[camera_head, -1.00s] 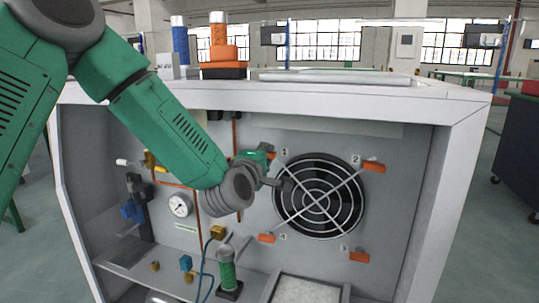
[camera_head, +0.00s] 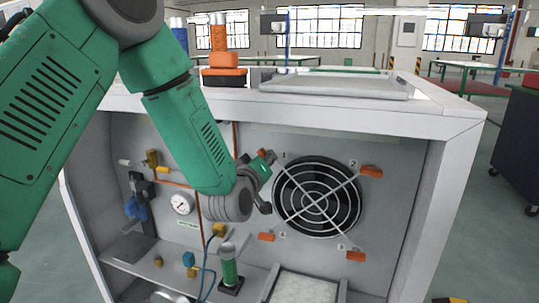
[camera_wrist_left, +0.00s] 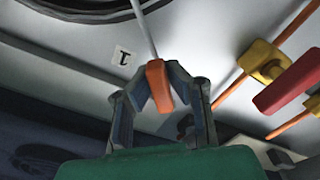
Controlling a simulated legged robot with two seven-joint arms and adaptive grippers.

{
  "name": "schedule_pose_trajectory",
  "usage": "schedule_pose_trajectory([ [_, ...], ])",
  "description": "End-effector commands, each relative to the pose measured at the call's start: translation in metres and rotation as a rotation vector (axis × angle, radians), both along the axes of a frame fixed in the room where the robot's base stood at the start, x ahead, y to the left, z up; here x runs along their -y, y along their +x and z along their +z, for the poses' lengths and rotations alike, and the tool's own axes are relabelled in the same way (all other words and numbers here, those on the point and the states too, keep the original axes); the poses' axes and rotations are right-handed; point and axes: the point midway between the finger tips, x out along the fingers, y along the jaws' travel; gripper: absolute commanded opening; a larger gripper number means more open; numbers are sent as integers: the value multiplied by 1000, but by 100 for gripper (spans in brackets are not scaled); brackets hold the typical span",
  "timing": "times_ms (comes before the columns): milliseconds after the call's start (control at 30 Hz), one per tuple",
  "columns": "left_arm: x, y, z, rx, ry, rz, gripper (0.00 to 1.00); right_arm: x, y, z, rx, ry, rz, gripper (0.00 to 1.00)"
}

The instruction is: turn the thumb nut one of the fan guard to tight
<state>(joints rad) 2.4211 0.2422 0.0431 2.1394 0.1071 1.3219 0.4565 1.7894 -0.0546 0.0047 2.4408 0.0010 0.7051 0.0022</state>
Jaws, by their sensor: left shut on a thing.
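The fan guard (camera_head: 316,202) is a round wire grille with crossing bars over a dark fan on the cabinet's back panel. Thumb nut one (camera_wrist_left: 159,86) is an orange wing piece at the end of a guard bar, near the label 1 in the left wrist view. My left gripper (camera_wrist_left: 161,82) is shut on it, with a finger on each side. In the head view my left gripper (camera_head: 268,158) reaches up to the guard's upper left corner, and the nut is partly hidden there. My right gripper is not in view.
Other orange nuts sit at the upper right (camera_head: 371,172), lower right (camera_head: 355,256) and lower left (camera_head: 266,237). A pressure gauge (camera_head: 182,203), copper pipes and a green cylinder (camera_head: 228,270) stand left and below. A yellow-and-red valve (camera_wrist_left: 285,78) is near the gripper.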

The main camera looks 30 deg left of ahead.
Motion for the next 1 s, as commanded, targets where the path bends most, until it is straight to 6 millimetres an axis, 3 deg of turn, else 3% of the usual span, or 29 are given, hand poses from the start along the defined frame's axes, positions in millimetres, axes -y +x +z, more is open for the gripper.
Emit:
schedule_pose_trajectory([
  [500, -3, 0, 5, -103, 458, 8, 0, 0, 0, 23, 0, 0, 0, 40],
  [1000, -1, 0, 6, -150, 675, 7, 0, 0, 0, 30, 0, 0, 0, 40],
])
